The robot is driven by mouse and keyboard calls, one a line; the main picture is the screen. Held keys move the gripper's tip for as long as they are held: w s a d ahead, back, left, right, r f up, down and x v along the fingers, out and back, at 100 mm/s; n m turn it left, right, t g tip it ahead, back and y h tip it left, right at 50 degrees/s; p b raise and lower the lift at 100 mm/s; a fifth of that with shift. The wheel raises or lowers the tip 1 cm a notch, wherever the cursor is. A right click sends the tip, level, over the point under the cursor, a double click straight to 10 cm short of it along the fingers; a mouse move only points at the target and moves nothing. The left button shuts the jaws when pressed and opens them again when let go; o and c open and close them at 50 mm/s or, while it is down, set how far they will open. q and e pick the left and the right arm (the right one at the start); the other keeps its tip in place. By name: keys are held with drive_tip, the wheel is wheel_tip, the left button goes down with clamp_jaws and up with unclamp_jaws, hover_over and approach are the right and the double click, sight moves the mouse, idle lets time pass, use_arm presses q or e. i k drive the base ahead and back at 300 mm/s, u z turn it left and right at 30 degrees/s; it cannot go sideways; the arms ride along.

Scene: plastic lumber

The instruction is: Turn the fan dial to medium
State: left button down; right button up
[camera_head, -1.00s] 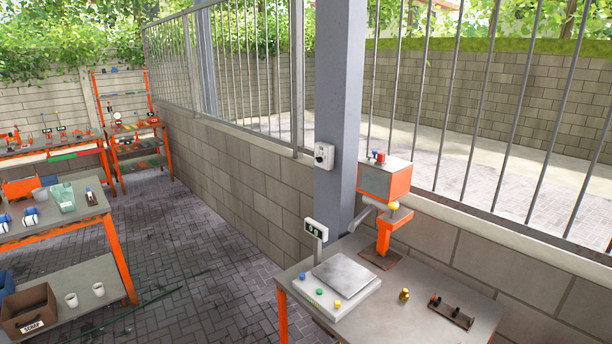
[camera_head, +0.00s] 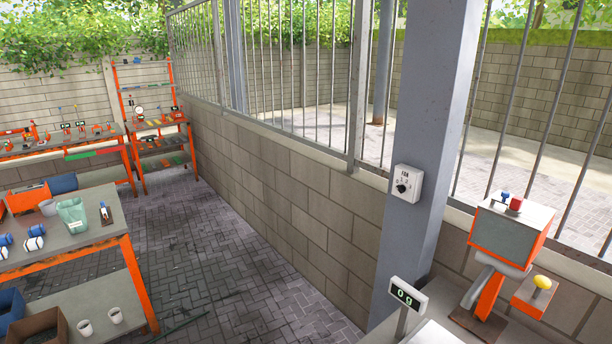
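The fan dial is a dark round knob (camera_head: 401,188) on a small white wall box (camera_head: 407,184). The box is fixed to the face of a grey column (camera_head: 425,120), right of the picture's middle. It has a dark label at its top and small markings around the knob. The markings are too small to read surely, so I cannot tell the dial's setting. Neither of my grippers shows in the head view.
A scale with a display reading 0 g (camera_head: 408,295) stands below the column. An orange and grey machine (camera_head: 510,235) with a yellow knob is at right. A workbench (camera_head: 75,237) stands at left. Paved floor (camera_head: 235,255) between them is open.

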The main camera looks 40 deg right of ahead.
sight(400, 189)
drive_tip(key=u, duration=0.1)
drive_tip(key=i, duration=1.75)
drive_tip(key=z, duration=0.65)
drive_tip(key=i, duration=0.9)
drive_tip(key=z, duration=0.95)
